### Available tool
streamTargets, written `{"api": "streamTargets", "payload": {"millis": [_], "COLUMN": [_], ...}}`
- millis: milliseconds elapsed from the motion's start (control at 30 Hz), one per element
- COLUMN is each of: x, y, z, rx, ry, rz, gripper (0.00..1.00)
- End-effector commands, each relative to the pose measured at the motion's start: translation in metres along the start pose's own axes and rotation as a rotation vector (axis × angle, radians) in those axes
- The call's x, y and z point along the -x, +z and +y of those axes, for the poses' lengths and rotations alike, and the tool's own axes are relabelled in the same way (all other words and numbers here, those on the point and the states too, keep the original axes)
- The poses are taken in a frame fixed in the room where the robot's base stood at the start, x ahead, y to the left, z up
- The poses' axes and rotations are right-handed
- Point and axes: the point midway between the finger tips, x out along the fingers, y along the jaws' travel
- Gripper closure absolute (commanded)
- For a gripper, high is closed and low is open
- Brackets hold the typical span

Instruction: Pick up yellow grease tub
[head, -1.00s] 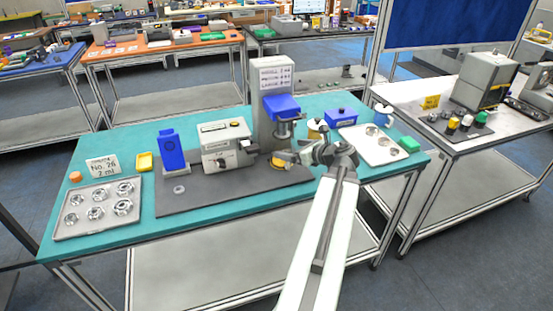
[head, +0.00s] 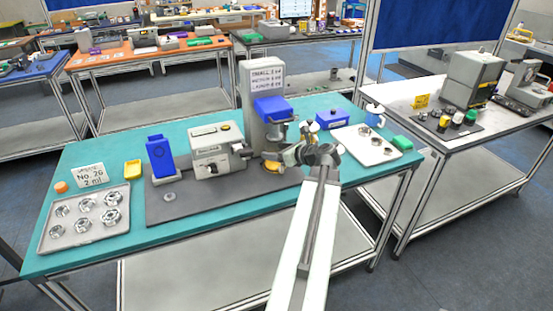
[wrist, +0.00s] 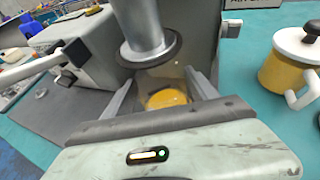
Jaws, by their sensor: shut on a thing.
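The yellow grease tub (head: 271,166) is low and round and sits at the foot of the tall grey press, under its metal cylinder. My gripper (head: 283,160) reaches it from the right in the head view. In the wrist view the tub's yellow top (wrist: 166,98) shows between the two fingers of my gripper (wrist: 160,92), just below the cylinder (wrist: 142,28). The gripper is shut on the tub. The tub's lower part is hidden by the gripper body in the wrist view.
The grey press (head: 258,92) stands close behind the tub. A grey machine with a lever (head: 217,152) is to its left. A yellow pot with a white lid (wrist: 288,72) stands to the right in the wrist view. A tray of metal parts (head: 366,150) lies further right.

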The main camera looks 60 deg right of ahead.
Motion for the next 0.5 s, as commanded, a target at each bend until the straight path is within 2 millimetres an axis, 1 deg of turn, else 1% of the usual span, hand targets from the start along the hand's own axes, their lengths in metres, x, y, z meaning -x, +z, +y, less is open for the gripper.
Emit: {"api": "streamTargets", "payload": {"millis": [167, 267, 433, 500], "x": [0.003, 0.007, 0.018, 0.029], "y": [0.006, 0.015, 0.042, 0.029], "z": [-0.001, -0.001, -0.001, -0.01], "rx": [0.0, -0.001, -0.001, -0.002], "ry": [-0.001, -0.001, -0.002, -0.005], "rz": [0.0, 0.0, 0.0, 0.001], "gripper": [0.75, 0.75, 0.75, 0.75]}}
